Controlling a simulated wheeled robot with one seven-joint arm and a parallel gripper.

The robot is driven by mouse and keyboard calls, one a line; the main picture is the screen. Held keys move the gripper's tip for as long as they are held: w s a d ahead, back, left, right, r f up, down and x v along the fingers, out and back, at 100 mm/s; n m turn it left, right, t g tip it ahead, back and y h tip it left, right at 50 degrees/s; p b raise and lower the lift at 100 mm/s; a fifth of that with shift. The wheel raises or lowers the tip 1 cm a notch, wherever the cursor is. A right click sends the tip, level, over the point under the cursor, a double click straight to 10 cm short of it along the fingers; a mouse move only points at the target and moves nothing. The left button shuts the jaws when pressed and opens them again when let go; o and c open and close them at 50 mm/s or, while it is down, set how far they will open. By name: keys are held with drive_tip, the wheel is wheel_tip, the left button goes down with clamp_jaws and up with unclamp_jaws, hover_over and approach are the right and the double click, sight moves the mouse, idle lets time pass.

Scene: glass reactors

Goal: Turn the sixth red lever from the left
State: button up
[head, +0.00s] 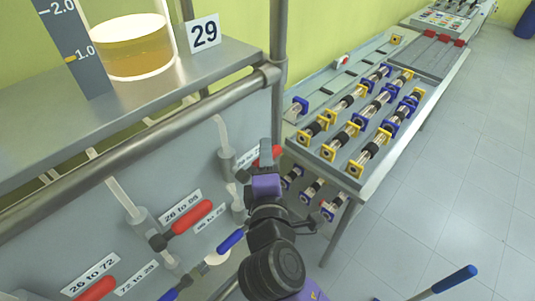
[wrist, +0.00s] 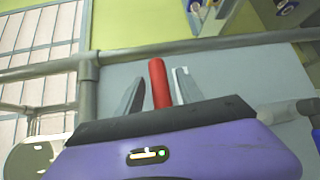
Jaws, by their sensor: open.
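Red levers stick out from labelled valves on the grey panel. One red lever (head: 192,217) sits by the "26 to 88" label, and another (head: 97,288) by the "26 to 72" label. A further red lever (head: 276,152) is partly hidden behind my gripper (head: 265,165). In the wrist view a red lever (wrist: 158,85) stands upright between the two fingers of my gripper (wrist: 160,76). The fingers are open, with a gap visible on each side of the lever. I cannot tell from these frames which number this lever is in the row.
A metal rail (head: 140,150) runs above the levers, with a shelf (head: 120,115) holding a glass vessel (head: 130,50). A blue lever (head: 231,240) is close to my arm. A table (head: 350,185) with glass tubes stands to the right. The tiled floor (head: 450,200) is open beyond it.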

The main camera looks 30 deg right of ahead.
drive_tip(key=shift+w, duration=0.15)
clamp_jaws()
idle(1.4)
